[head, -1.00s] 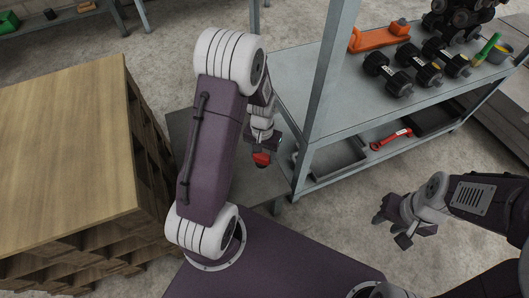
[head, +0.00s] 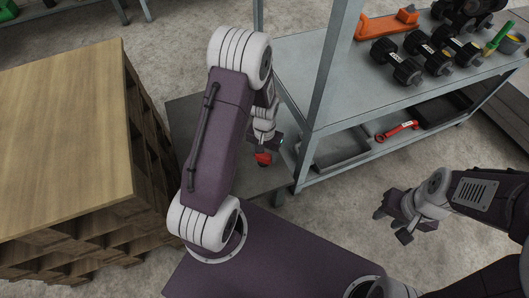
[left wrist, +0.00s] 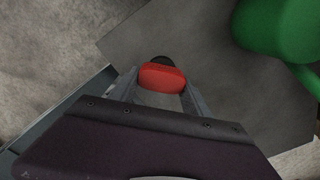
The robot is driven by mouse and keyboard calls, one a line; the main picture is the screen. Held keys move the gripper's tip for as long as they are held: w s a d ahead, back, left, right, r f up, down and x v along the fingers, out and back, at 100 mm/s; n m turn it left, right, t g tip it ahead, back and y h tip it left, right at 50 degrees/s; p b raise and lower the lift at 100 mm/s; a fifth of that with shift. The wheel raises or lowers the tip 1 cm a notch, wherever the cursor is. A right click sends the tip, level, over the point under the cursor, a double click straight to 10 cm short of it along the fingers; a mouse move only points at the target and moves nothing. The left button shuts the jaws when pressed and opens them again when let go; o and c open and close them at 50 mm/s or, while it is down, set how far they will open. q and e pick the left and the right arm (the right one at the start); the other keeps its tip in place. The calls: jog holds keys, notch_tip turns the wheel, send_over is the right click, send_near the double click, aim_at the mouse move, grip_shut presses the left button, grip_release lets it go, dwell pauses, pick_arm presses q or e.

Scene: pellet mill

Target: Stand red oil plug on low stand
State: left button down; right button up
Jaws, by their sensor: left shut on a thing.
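My left gripper (head: 264,150) is shut on the red oil plug (head: 263,158). In the left wrist view the plug (left wrist: 162,78) sits between the two fingers, its red part towards the camera and a dark end beyond it. The low stand (head: 185,112) is a dark grey flat top between the wooden stack and the shelf unit. The plug is over its right part; I cannot tell whether it touches. The stand top (left wrist: 215,90) also shows in the left wrist view. My right gripper (head: 392,227) is open and empty over the floor at right.
A green object (left wrist: 285,25) is over the stand top in the left wrist view; my arm hides that area in the head view. A wooden stack (head: 65,130) stands at left.

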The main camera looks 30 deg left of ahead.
dwell(0.6)
pick_arm(q)
jog(key=shift+f, duration=0.5)
jog(key=shift+f, duration=0.1)
jog(key=shift+f+b, duration=0.4)
jog(key=shift+f, duration=0.2)
jog(key=shift+f, duration=0.6)
jog(key=shift+f, duration=0.2)
dwell(0.5)
